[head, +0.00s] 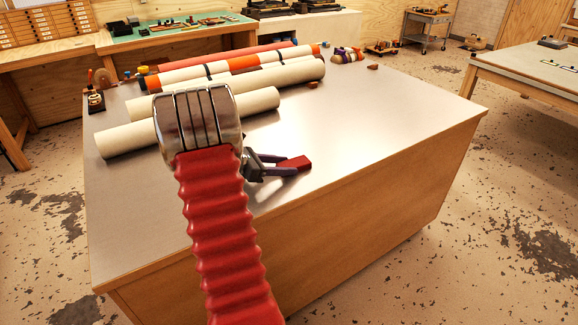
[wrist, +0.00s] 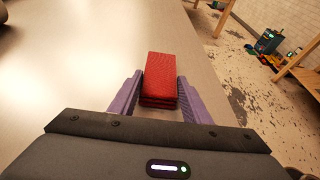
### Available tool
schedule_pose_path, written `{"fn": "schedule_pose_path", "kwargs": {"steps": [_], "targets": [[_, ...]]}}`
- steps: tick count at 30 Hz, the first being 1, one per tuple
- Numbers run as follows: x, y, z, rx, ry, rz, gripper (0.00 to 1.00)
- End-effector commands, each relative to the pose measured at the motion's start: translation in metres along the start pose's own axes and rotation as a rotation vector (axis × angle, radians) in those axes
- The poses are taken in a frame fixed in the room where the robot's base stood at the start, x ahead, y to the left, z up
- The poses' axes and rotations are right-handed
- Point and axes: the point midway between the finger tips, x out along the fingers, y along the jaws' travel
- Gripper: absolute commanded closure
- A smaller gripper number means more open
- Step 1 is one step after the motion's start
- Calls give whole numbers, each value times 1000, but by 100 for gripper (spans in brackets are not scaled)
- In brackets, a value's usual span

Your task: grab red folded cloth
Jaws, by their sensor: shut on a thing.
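The red folded cloth (wrist: 160,75) lies between the two purple fingers of my gripper (wrist: 153,98) in the wrist view. It is a small stack of several layers. My gripper is shut on it, with a finger along each side. In the head view the cloth (head: 300,163) shows at the tip of my gripper (head: 290,166), over the near right part of the metal-topped table. I cannot tell whether the cloth touches the tabletop. My arm hides part of the table.
Several long rolls lie at the back left of the table (head: 400,95), among them a cream roll (head: 262,99) and an orange-and-white one (head: 275,60). A small brown block (head: 373,67) sits near the far edge. The right of the tabletop is clear.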

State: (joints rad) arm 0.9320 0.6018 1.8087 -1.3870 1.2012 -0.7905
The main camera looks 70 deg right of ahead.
Motion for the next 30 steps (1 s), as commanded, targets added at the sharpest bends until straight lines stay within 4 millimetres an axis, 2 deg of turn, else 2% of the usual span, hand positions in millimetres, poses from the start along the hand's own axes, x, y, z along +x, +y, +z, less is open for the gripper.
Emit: {"fn": "schedule_pose_path", "kwargs": {"steps": [8,18,21,30], "targets": [[-8,0,21,4,-1,1,79],[-31,0,74,4,0,1,79],[-35,0,85,3,-1,1,79],[-39,0,93,0,0,1,79]]}}
